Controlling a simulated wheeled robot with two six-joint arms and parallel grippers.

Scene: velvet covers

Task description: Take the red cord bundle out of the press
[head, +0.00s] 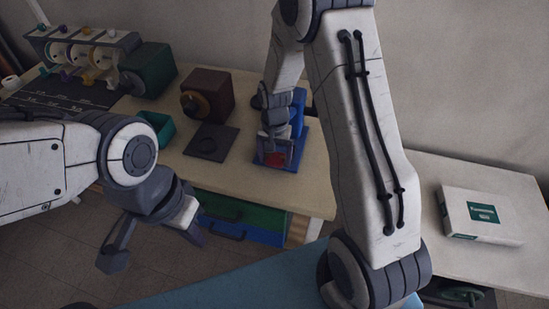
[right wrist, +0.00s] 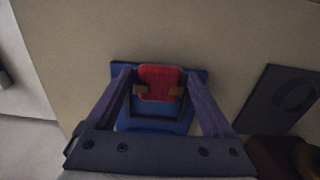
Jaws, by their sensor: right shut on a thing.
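The blue press (head: 297,128) stands on the wooden table near its right end. The red cord bundle (head: 275,158) is at the front of the press, low over its blue base. My right gripper (head: 276,150) is at the press and shut on the bundle. In the right wrist view the red bundle (right wrist: 160,82) sits between the two fingers, with the blue press base (right wrist: 155,125) around and below it. I cannot tell whether the bundle still touches the press. My left gripper (head: 155,245) is open and empty, in front of the table and away from the press.
A dark flat plate (head: 211,142) and a dark red box with a yellow ring (head: 207,95) are left of the press. A green box (head: 150,69), a teal tray (head: 158,127) and a spool rack (head: 84,55) stand further left. A white box (head: 481,215) lies on the right table.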

